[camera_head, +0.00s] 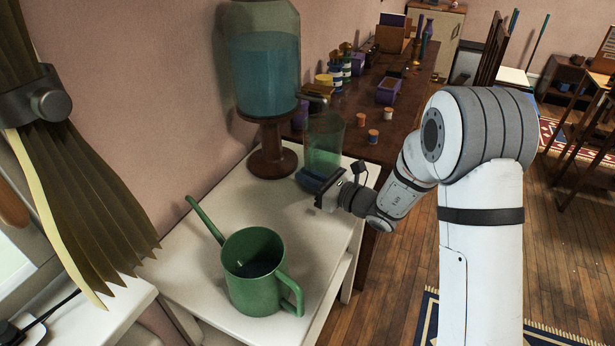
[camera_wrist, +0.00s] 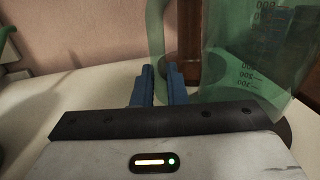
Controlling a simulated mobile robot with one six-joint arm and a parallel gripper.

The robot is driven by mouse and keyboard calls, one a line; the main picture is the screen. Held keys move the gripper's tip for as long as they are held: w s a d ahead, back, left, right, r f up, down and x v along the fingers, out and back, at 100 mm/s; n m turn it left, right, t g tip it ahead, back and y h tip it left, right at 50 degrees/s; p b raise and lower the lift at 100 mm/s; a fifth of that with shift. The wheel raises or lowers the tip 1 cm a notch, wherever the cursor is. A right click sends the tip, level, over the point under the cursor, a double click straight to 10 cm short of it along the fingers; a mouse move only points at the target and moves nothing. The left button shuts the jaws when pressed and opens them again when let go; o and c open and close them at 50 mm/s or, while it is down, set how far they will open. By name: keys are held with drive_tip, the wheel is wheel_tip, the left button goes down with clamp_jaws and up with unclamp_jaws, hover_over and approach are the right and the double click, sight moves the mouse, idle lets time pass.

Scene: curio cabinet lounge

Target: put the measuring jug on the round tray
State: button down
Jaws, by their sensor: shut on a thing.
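The measuring jug (camera_head: 325,140) is a clear green vessel standing upright at the far right of the white table, beside the tap of a drink dispenser. In the wrist view the jug (camera_wrist: 262,60) fills the right side, with printed volume marks. My gripper (camera_head: 312,182) is low at the jug's near side. Its blue fingers (camera_wrist: 158,86) are close together on a green upright strip, which looks like the jug's handle. Whether the jug's base touches the table is hard to tell. I cannot make out a round tray in either view.
A dispenser (camera_head: 265,70) with blue liquid stands on a wooden foot against the wall. A green watering can (camera_head: 255,285) stands on the white table's (camera_head: 185,262) near part. A dark wooden table (camera_head: 400,125) with spools and small boxes lies beyond.

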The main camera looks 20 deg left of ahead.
drive_tip(key=shift+f, duration=0.1)
drive_tip(key=c, duration=1.5)
unclamp_jaws()
drive_tip(key=shift+o, duration=0.2)
